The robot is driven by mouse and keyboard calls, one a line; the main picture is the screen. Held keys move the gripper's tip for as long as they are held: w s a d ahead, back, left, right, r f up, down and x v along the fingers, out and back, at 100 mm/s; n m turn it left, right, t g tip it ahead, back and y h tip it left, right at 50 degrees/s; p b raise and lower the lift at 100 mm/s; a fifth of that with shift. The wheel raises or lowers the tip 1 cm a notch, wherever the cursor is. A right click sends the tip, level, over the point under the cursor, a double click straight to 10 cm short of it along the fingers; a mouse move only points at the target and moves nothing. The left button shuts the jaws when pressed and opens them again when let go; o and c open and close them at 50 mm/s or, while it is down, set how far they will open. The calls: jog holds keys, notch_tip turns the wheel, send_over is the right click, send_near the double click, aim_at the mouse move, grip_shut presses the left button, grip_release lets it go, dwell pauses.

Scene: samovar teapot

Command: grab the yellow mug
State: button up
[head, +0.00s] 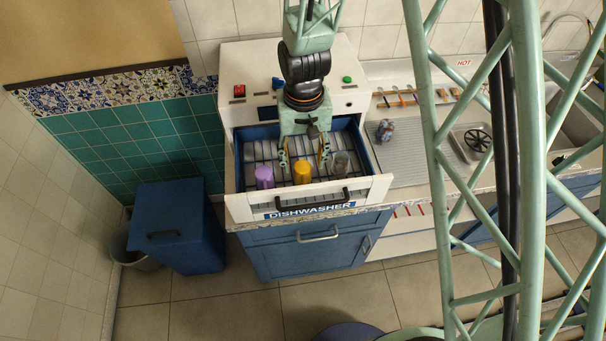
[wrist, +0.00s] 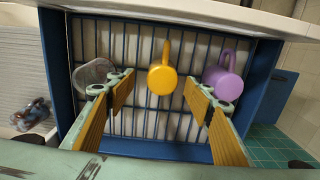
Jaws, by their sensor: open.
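The yellow mug (head: 302,173) stands in the open dishwasher drawer, between a purple mug (head: 264,177) on its left and a clear glass (head: 341,163) on its right. My gripper (head: 304,166) is open and empty over the drawer, its fingers on either side of the yellow mug in the head view. In the wrist view the yellow mug (wrist: 162,79) lies between and ahead of the fingertips (wrist: 161,80), its handle pointing up the picture. I see no contact. The purple mug (wrist: 222,76) is close to one fingertip and the glass (wrist: 95,72) close to the other.
The drawer (head: 240,209) has blue walls and a wire rack. A counter with a patterned small object (head: 385,130) and a sink lies to its right. A blue bin (head: 177,225) stands on the floor at left.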

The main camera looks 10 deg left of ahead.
aim_at(302, 166)
jog(key=shift+f, duration=0.1)
jog(key=shift+a+f, duration=0.2)
jog(key=shift+f, duration=2.3)
jog(key=shift+c, duration=0.3)
jog(key=c, duration=0.9)
jog(key=shift+r, duration=0.2)
jog(key=shift+c, duration=0.3)
jog(key=shift+r, duration=4.8)
